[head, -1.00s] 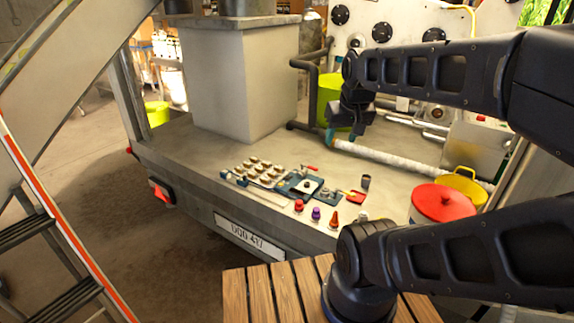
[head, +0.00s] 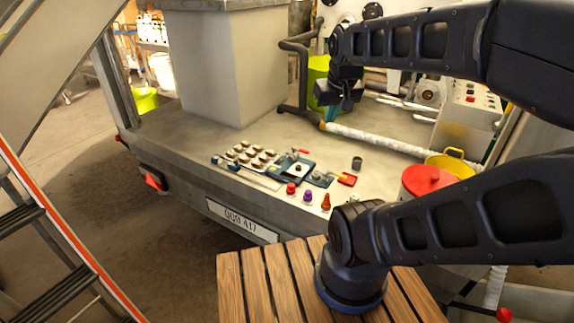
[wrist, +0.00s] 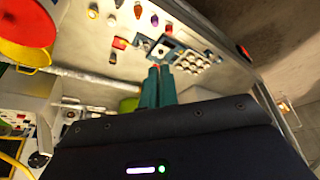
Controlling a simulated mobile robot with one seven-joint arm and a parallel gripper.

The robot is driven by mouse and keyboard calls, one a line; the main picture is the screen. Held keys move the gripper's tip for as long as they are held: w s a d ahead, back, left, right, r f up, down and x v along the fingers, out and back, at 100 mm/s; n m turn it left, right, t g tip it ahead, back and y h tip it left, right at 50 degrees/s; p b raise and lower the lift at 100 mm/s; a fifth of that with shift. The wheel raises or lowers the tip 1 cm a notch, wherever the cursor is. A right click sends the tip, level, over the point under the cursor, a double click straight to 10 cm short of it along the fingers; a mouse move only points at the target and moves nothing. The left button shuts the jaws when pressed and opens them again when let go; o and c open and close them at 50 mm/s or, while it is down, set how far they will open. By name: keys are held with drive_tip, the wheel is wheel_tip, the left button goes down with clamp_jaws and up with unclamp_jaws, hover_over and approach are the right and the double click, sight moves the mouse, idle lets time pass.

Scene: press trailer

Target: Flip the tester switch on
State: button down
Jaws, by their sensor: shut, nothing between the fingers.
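My gripper (head: 330,114) is shut and empty, its teal fingers pointing down above the deck, behind and right of the small parts. In the wrist view, its closed fingers (wrist: 158,82) stand in front of the small parts. A blue plate with a white top and a red-handled lever (head: 296,168) lies beside the muffin-like tray. A small dark blue device (head: 319,179) sits right of it, close to a red piece. A grey control panel with red buttons (head: 474,97) stands at the back right. I cannot tell which of these is the tester, and no switch position is readable.
A tray of round cups (head: 250,156), several coloured knobs (head: 308,196), and a dark cup (head: 357,163) are on the trailer deck. A white wrapped pipe (head: 370,139) runs behind. A red-lidded pot (head: 427,180) and yellow bucket (head: 452,163) stand right. A grey block rises left.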

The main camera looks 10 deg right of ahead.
drive_tip(key=w+n+g, duration=0.1)
drive_tip(key=w+n, duration=0.1)
drive_tip(key=w, duration=1.3)
drive_tip(key=n+g+y, duration=0.1)
drive_tip(key=n+g, duration=0.3)
drive_tip(key=n, duration=0.3)
hover_over(278, 162)
drive_tip(key=w+d, duration=0.2)
wheel_tip(278, 162, down, 31)
drive_tip(key=shift+a+f, duration=0.2)
drive_tip(key=shift+f, duration=0.25)
drive_tip(key=f, duration=0.4)
drive_tip(key=s+a+f, duration=0.1)
drive_tip(key=f, duration=0.9)
drive_tip(key=shift+s+a, duration=0.15)
drive_tip(key=shift+r, duration=0.1)
